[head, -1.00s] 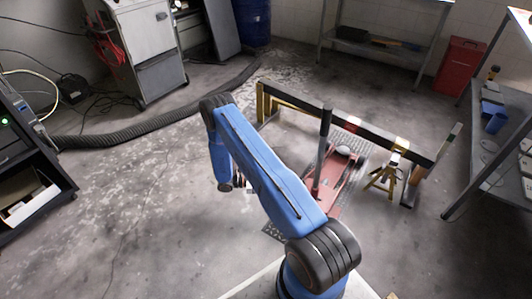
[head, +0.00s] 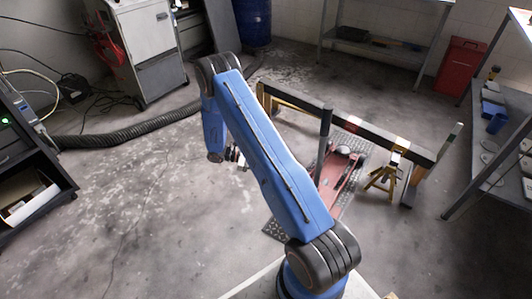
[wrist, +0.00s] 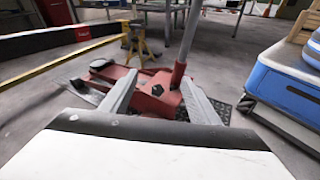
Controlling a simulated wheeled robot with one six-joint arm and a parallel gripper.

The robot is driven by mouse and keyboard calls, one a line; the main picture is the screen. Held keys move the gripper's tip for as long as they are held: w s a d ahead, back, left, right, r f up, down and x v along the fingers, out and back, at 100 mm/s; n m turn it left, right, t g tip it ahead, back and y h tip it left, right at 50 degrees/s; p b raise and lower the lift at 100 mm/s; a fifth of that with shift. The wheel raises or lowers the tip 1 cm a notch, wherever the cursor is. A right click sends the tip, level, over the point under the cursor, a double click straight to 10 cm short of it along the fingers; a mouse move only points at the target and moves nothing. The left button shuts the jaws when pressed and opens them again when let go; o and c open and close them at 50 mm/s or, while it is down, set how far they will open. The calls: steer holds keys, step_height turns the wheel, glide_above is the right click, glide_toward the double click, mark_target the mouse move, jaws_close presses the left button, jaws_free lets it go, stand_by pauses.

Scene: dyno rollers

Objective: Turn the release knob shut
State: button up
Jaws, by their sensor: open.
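A red floor jack (head: 336,176) sits on a dark tread plate, partly hidden behind my arm in the head view. Its grey handle (head: 325,138) stands upright. In the wrist view the red jack (wrist: 146,101) lies ahead, with the handle (wrist: 187,45) rising at right of centre. A small black knob (wrist: 157,90), which looks like the release knob, sits on the jack body near the handle base. My gripper (wrist: 157,88) is open, its two grey fingers framing the knob in the picture. No contact shows. In the head view my gripper (head: 238,156) is small and partly hidden.
A dark barrier beam (head: 300,103) on yellow legs runs behind the jack. A yellow jack stand (head: 385,177) stands right of it. A metal bench (head: 480,160) is at the right, a red bin (head: 462,65) behind. The floor at left is open, crossed by a black hose (head: 130,137).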

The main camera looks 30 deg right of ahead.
step_height(320, 180, up, 9)
steer(key=a+m+y, duration=0.1)
steer(key=a+y, duration=0.1)
steer(key=shift+s+m, duration=0.3)
steer(key=shift+f, duration=0.2)
